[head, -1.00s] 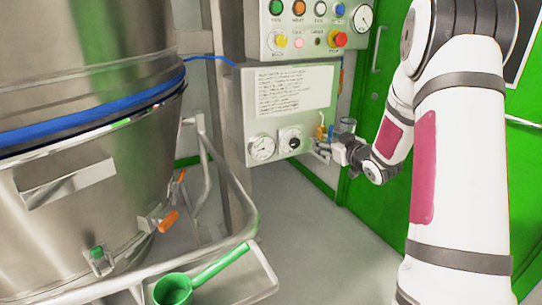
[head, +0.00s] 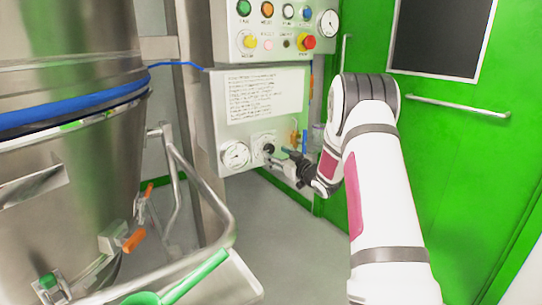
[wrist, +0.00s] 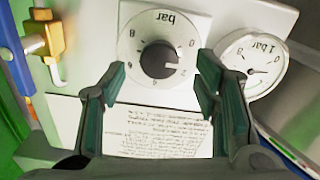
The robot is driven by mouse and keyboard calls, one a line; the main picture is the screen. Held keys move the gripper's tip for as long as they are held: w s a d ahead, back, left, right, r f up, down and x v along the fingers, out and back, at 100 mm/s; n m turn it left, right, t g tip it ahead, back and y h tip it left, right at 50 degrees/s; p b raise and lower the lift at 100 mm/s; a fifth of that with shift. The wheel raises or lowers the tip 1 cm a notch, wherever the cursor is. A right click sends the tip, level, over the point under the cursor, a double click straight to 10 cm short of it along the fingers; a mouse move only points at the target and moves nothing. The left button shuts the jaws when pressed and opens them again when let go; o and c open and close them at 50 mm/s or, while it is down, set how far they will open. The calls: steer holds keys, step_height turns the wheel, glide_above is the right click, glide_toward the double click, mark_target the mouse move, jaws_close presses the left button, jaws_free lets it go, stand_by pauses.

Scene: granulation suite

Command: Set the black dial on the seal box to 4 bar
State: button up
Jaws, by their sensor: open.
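The black dial (wrist: 160,59) sits on a white round scale plate marked in bar, upside down in the wrist view. Its pale pointer mark appears to point near the 2. The dial also shows in the head view (head: 267,148), on the front of the seal box (head: 222,130), right of a gauge. My gripper (wrist: 161,75) is open, its two fingers spread either side of the dial, with nothing held. I cannot tell how far the fingertips are from the plate. In the head view my gripper (head: 283,154) is just right of the dial.
A round pressure gauge (wrist: 250,64) is close beside one finger. A brass valve fitting (wrist: 45,38) is on the other side. A button panel (head: 275,28) is above the box. A steel vessel (head: 65,190) with a rail stands left. A green door (head: 450,170) is right.

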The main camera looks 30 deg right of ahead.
mark_target(271, 150)
steer(key=shift+w+b, duration=0.4)
steer(key=shift+w, duration=1.6)
steer(key=shift+c, duration=0.2)
steer(key=c, duration=1.1)
